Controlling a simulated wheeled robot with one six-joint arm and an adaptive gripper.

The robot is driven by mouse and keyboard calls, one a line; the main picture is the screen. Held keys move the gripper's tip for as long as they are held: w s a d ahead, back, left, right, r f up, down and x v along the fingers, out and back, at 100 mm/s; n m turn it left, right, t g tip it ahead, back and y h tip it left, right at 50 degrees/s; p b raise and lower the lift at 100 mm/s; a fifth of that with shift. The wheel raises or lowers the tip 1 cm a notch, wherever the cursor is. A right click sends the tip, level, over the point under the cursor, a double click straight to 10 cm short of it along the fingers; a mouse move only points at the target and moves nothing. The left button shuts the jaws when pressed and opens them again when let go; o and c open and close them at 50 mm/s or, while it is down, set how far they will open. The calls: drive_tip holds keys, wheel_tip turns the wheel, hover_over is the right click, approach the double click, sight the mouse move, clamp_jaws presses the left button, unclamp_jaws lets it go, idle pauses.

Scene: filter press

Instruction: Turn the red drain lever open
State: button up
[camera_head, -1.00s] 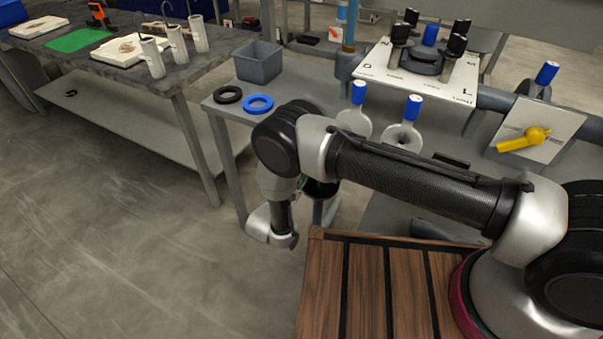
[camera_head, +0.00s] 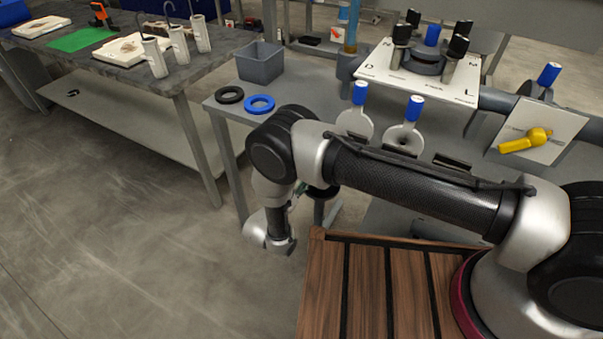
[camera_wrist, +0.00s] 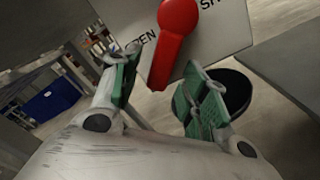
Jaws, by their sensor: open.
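The red drain lever (camera_wrist: 174,45) shows at the top of the wrist view. It is mounted on a white plate (camera_wrist: 226,28) lettered "PEN" at its left and "SH" at its right, both words partly hidden or cut off. The lever points down and slightly left. My gripper (camera_wrist: 160,88) is open, with one green-padded finger to the left of the lever's lower end and the other to its right. I cannot tell how deep the lever sits between them. In the head view the lever is hidden behind my arm.
A yellow lever (camera_head: 527,140) sits on another plate at right. Blue-topped paddles (camera_head: 357,120), a blue ring (camera_head: 259,104) and a grey bin (camera_head: 260,63) are on the grey bench. A round black part (camera_wrist: 231,92) is beside the right finger. Open floor lies at left.

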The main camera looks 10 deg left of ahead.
drive_tip(key=v, duration=1)
drive_tip(key=shift+s, duration=0.1)
